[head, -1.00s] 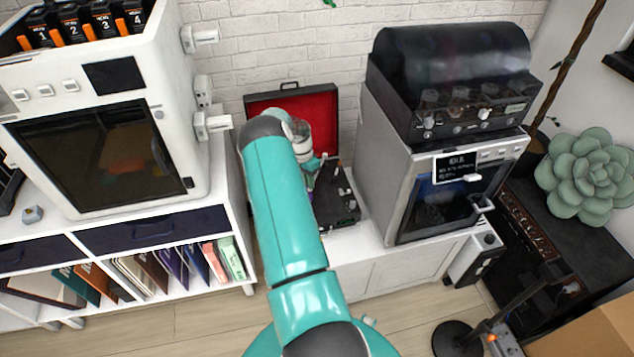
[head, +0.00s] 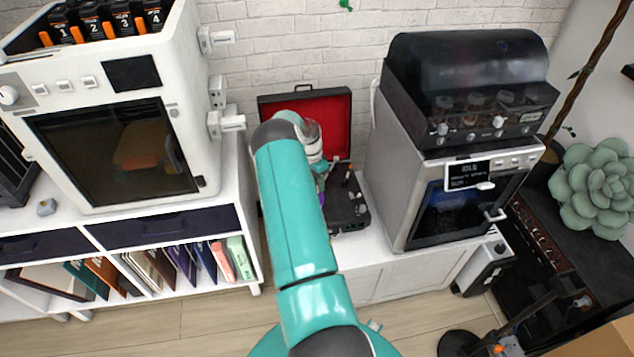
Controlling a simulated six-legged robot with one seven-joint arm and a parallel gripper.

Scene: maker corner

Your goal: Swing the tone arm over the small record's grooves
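A suitcase record player with a black deck (head: 350,213) stands on a low white cabinet. Its red-lined lid (head: 333,108) is open against the brick wall. My teal arm covers the left part of the deck, so the small record and its grooves are hidden. Small parts show on the right of the deck, but I cannot make out the tone arm clearly. My gripper is at the deck behind my arm's far end; its fingers are hidden or too small to tell.
A large white 3D printer (head: 110,120) on a shelf unit stands to the left. A grey machine (head: 400,170) with a dark-hooded unit (head: 460,75) on top stands close to the right of the player. A succulent (head: 595,190) is at the far right.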

